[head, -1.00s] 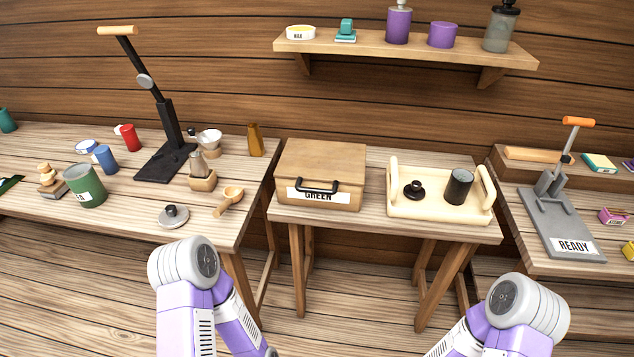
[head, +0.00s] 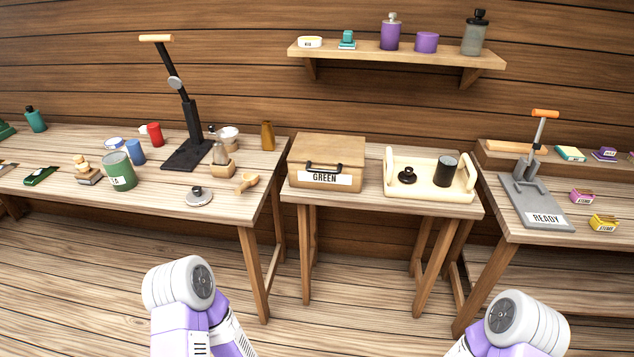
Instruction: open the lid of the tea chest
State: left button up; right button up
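The tea chest (head: 298,180) is a light wooden box with a white "GREEN" label and a black handle (head: 323,166) on its front. It stands on the left part of the middle table, and its lid (head: 327,149) is shut. Parts of my two arms show at the bottom of the head view, well short of the table and the chest. Neither gripper is in view.
Right of the chest, a cream tray (head: 430,193) holds a small black object (head: 407,176) and a dark cup (head: 445,170). A cluttered table (head: 225,207) stands left, with a black press (head: 190,130). A grey press (head: 535,190) stands right. A shelf (head: 400,56) hangs above. Open floor lies in front.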

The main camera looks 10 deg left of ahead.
aim_at(339, 151)
jog(key=u, duration=0.5)
jog(key=i, duration=1.4)
